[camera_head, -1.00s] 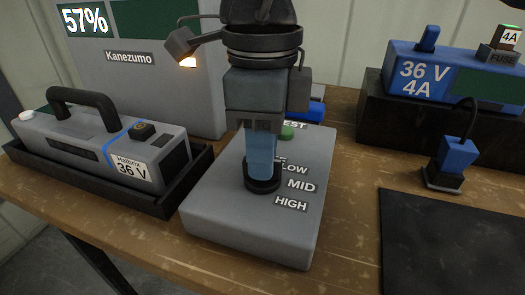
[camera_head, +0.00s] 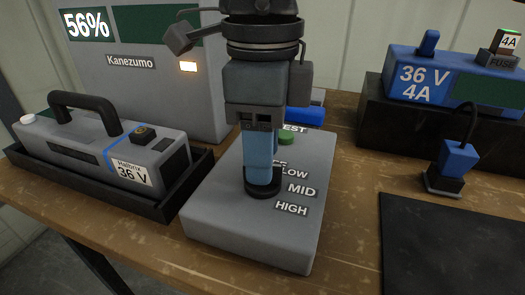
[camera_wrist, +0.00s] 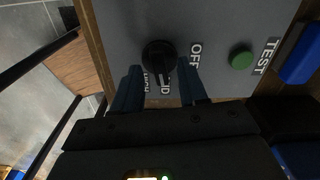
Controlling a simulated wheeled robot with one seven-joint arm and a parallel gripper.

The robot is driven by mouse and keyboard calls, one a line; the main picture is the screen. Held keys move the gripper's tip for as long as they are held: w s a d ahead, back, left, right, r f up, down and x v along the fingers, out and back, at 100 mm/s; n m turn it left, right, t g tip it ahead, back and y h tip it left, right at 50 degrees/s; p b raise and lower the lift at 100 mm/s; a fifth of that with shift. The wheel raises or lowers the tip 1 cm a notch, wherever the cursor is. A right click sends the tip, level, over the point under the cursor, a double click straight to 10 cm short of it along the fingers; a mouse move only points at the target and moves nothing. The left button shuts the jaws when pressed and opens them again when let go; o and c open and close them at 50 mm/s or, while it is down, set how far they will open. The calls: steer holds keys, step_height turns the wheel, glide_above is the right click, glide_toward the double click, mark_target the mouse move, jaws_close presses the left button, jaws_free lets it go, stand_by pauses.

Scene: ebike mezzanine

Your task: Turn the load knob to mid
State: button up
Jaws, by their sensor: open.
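The load knob (camera_head: 262,190) is a round black dial on top of a grey box (camera_head: 225,215), beside labels reading LOW, MID and HIGH, with an OFF label partly hidden. My gripper (camera_head: 262,172) points down over the knob, its blue fingers hiding part of it in the head view. In the wrist view the black knob (camera_wrist: 158,55) lies just beyond and between the tips of my open gripper (camera_wrist: 161,75). The fingers stand apart on either side, with no clear contact. The fingers partly cover the labels there, and I cannot tell where the knob points.
A green TEST button (camera_head: 286,138) sits behind the knob on the same box. A Halbrix 36 V battery (camera_head: 100,140) lies in a black tray at left. The Kanezumo unit (camera_head: 145,85) reads 56%. A blue charger (camera_head: 430,75) and black mat (camera_head: 450,240) are at right.

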step_height(320, 180, up, 7)
steer(key=shift+f, duration=0.15)
steer(key=shift+p, duration=0.3)
